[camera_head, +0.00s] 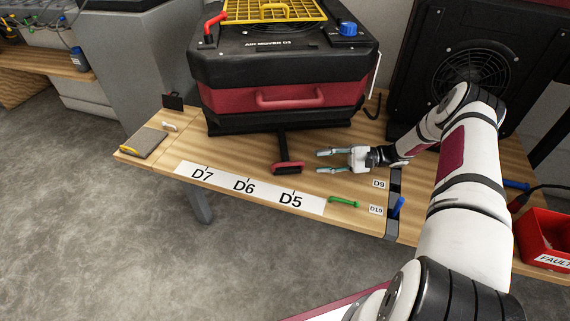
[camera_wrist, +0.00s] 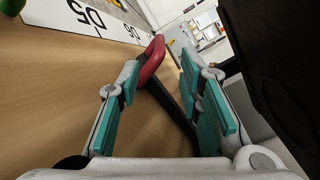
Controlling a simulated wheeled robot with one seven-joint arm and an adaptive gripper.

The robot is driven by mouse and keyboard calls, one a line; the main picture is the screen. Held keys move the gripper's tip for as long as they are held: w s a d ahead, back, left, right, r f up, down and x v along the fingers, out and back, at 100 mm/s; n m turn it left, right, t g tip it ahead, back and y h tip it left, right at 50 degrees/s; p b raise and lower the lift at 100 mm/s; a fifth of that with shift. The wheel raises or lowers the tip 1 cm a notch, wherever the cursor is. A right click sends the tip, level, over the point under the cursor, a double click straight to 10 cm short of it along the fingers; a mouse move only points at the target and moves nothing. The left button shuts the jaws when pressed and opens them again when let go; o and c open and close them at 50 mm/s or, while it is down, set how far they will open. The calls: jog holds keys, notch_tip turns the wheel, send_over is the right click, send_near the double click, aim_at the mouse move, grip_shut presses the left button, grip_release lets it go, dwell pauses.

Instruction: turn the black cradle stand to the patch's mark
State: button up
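The black cradle stand (camera_head: 240,127) sits under the air mover (camera_head: 290,70). A black bar (camera_head: 282,145) reaches from it toward the front edge and ends in a red handle (camera_head: 288,168), just behind the D5 mark on the white strip (camera_head: 250,188). The strip reads D7, D6, D5 from left to right. My gripper (camera_head: 319,161) is open and empty, pointing left, just right of the handle. In the wrist view the handle (camera_wrist: 152,60) shows ahead, near and between the fingertips (camera_wrist: 158,72), with the bar (camera_wrist: 172,105) running behind. Contact is not visible.
A green tool (camera_head: 343,202) lies right of the strip, near tags D9 (camera_head: 379,184) and D10 (camera_head: 376,210). A grey pad (camera_head: 143,143) lies at the left end. A red bin (camera_head: 545,240) stands at the right. The tabletop left of the handle is mostly clear.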

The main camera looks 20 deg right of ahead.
aim_at(276, 165)
jog(key=a, duration=0.3)
jog(key=w+a+b, duration=0.1)
jog(key=a, duration=0.3)
jog(key=w+a+b, duration=0.1)
jog(key=a, duration=0.3)
jog(key=shift+w, duration=0.1)
jog(key=shift+a, duration=0.1)
grip_shut()
